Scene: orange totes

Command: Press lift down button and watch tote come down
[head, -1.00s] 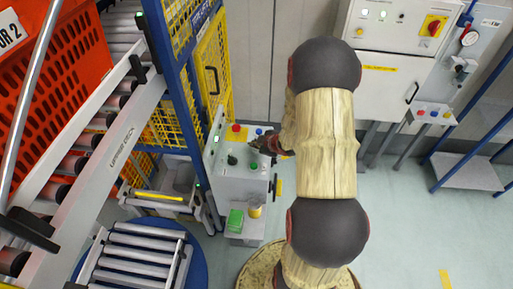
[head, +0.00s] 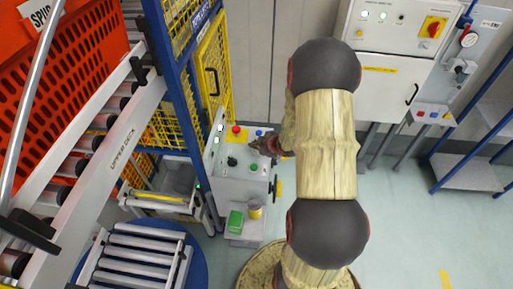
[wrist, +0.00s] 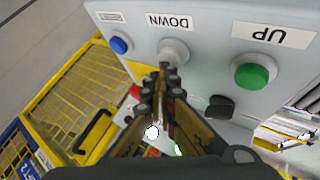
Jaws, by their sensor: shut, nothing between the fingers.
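My gripper (wrist: 165,75) is shut and empty. In the wrist view its tips lie at the lower edge of the pale button (wrist: 173,49) under the DOWN label (wrist: 170,21); I cannot tell whether they touch it. A green button (wrist: 252,71) under the UP label (wrist: 272,36) is to the right. In the head view my gripper (head: 262,146) is at the upper right of the grey control box (head: 235,190), and its tips hide the pale button there. The orange tote (head: 85,75) is at the upper left, on the roller deck marked UPPER DECK.
A blue button (wrist: 121,45) is left of the pale one, and a dark knob (wrist: 220,107) is below the green one. A yellow mesh guard (head: 213,75) with blue posts stands behind the box. A lower roller table (head: 140,255) is empty. A white cabinet (head: 385,75) stands at the upper right.

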